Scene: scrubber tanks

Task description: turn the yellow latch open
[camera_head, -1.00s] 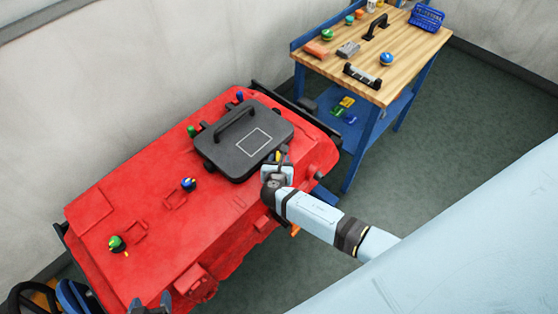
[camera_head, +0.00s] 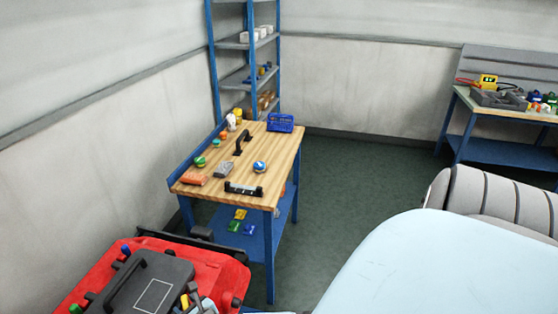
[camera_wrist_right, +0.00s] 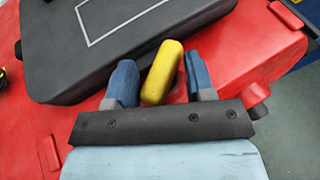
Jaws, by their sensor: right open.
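The yellow latch (camera_wrist_right: 162,72) stands up beside the dark grey lid (camera_wrist_right: 85,75) of the red scrubber tank (camera_wrist_right: 285,65). My right gripper (camera_wrist_right: 160,78) is open, with one blue-padded finger on each side of the latch. A small gap shows on both sides; I cannot tell whether anything touches. In the head view the latch (camera_head: 185,301), lid (camera_head: 150,285) and red tank (camera_head: 222,272) sit at the lower left, cut by the bottom edge. My right gripper (camera_head: 196,303) is only partly seen there. My left gripper is out of view.
A wooden-topped workbench (camera_head: 228,178) with tools and small parts stands beyond the tank. A blue shelf rack (camera_head: 246,77) is behind it. Another bench (camera_head: 545,117) stands at the far right. Green floor (camera_head: 350,185) between them is clear.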

